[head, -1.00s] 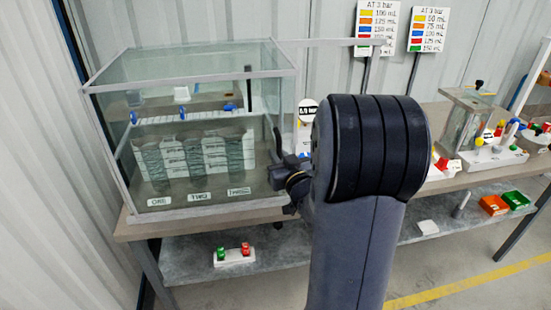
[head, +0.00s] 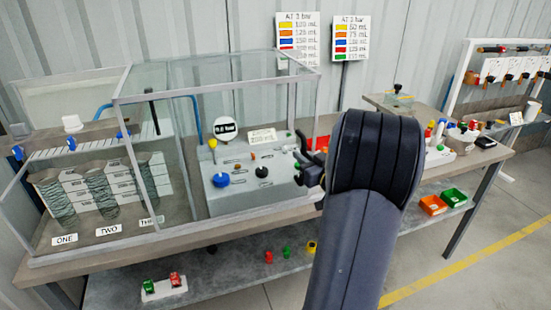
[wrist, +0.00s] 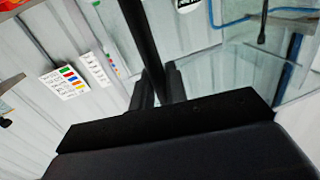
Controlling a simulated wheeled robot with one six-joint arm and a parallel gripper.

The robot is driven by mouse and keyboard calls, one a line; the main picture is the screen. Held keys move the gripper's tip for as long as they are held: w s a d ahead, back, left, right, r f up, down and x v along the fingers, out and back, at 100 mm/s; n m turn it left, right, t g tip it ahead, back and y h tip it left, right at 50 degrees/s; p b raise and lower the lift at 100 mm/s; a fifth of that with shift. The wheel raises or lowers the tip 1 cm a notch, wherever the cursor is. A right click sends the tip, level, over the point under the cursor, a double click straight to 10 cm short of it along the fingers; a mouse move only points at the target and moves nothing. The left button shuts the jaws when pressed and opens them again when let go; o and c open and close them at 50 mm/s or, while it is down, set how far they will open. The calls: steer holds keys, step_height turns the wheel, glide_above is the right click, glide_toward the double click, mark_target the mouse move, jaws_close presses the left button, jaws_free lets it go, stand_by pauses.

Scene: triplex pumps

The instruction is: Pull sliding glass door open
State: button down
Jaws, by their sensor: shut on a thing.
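The sliding glass door (head: 232,95) is a grey-framed clear glass cover in the head view. It stands to the right, in front of a grey control panel (head: 255,185), which shows through the glass. The left section of the tank, with stacks over labels ONE, TWO and THREE, stands outside the cover's left edge. My gripper (head: 308,160) is at the door's right edge, partly hidden by my arm. In the wrist view, my gripper (wrist: 158,88) is shut on a dark bar (wrist: 143,38) at the glass; I take it for the door's handle or edge.
A bench (head: 225,222) carries the tank. Further right are a small clear box (head: 405,105), valves and a white rack (head: 465,60). Sign boards (head: 297,38) stand behind. Floor at the lower right is clear.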

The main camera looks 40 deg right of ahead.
steer(key=s+d+p, duration=0.1)
steer(key=s+d, duration=0.1)
steer(key=d, duration=0.6)
steer(key=shift+s+d, duration=0.25)
steer(key=shift+d, duration=0.15)
steer(key=c, duration=1.5)
jaws_free()
steer(key=s, duration=0.3)
steer(key=s+b, duration=0.1)
steer(key=s, duration=0.3)
steer(key=s+a, duration=0.1)
steer(key=s, duration=0.2)
steer(key=shift+s, duration=0.4)
steer(key=shift+w, duration=0.15)
